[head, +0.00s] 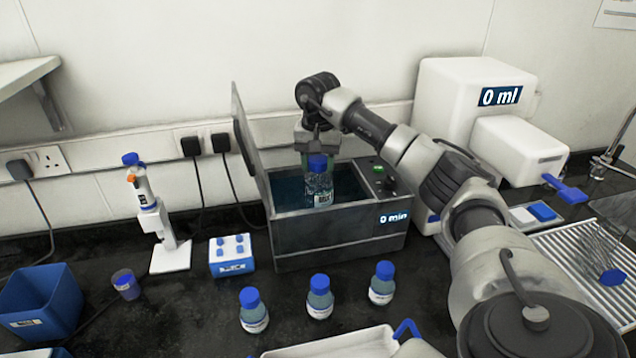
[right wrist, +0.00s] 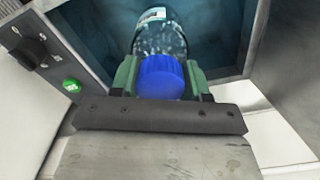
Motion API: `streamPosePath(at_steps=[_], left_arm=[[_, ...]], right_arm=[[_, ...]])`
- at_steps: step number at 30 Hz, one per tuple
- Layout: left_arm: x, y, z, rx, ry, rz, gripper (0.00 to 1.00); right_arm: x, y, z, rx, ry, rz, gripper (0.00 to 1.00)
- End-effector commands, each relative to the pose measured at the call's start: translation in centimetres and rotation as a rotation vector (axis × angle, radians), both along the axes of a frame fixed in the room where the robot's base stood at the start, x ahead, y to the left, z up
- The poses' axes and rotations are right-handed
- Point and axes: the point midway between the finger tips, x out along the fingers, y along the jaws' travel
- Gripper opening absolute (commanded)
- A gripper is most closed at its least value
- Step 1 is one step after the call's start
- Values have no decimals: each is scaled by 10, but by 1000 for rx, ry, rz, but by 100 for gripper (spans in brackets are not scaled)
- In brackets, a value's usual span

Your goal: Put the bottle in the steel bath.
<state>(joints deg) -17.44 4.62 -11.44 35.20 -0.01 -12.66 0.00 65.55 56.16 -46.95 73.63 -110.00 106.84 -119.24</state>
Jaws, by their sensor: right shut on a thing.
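A clear bottle (head: 319,187) with a blue cap and a white label is upright at the opening of the steel bath (head: 335,240). My right gripper (head: 318,150) is above the bath and shut on the bottle at its cap. In the right wrist view the blue cap (right wrist: 162,77) sits between the green fingertips, with the bottle body (right wrist: 160,38) beyond it over blue water. I cannot tell whether the bottle touches the bath floor. The bath's lid (head: 250,150) stands open on the left. My left gripper is not in view.
Several blue-capped bottles (head: 319,300) stand on the dark bench in front of the bath. A pipette stand (head: 168,225) and a blue tube rack (head: 232,256) are to its left. A white dispenser (head: 470,100) and a draining rack (head: 585,270) are to the right.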

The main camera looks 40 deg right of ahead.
Motion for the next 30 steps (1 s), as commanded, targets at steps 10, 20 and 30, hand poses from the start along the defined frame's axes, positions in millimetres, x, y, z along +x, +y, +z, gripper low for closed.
streamPosePath(at_steps=[10,20,30], left_arm=[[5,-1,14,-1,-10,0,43],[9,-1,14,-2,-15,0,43],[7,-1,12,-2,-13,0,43]], right_arm=[[0,0,-38,1,1,0,0],[0,0,-46,0,-4,0,0],[0,0,-48,1,-1,0,72]])
